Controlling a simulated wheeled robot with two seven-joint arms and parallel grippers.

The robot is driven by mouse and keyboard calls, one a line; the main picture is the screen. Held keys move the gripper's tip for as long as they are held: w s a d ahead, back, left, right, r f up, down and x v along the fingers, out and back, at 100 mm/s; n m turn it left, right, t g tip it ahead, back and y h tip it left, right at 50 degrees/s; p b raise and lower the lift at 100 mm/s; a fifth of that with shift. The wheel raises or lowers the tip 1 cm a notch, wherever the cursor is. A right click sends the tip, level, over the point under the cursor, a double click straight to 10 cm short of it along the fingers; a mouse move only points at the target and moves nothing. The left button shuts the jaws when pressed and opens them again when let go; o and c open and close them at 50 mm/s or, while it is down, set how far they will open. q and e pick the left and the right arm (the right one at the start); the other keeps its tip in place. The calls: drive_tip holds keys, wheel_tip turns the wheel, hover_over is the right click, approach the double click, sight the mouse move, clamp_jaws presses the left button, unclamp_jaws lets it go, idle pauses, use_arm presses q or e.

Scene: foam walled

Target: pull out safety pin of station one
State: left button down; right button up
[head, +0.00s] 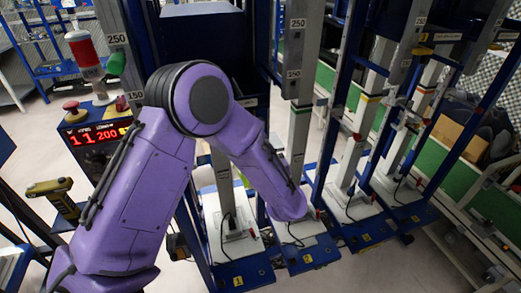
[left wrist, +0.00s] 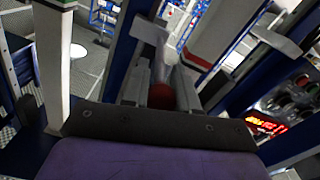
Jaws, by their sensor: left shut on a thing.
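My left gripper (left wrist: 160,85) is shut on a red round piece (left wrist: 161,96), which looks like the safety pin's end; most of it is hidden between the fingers. In the head view my purple left arm reaches across the middle, and its hand is hidden behind the arm near the second column from the left. The stations stand in a row on white plates, the leftmost plate (head: 231,236) and the one beside it (head: 301,238) being closest to the arm. My right gripper is not in view.
Tall grey columns (head: 299,80) with number labels and blue frames (head: 345,85) stand close around the arm. A red digital display (head: 96,135) and a yellow-black handheld tool (head: 52,195) are at left. A green conveyor (head: 447,175) runs along the right.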

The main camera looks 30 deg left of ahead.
use_arm(q)
drive_tip(key=c, duration=0.9)
unclamp_jaws()
drive_tip(key=shift+s+d+f, duration=0.1)
drive_tip(key=shift+o, duration=0.2)
drive_tip(key=shift+s+d, duration=0.1)
drive_tip(key=b+v, duration=0.3)
drive_tip(key=v, duration=0.7)
drive_tip(key=shift+s+d, duration=0.15)
drive_tip(key=shift+s, duration=0.1)
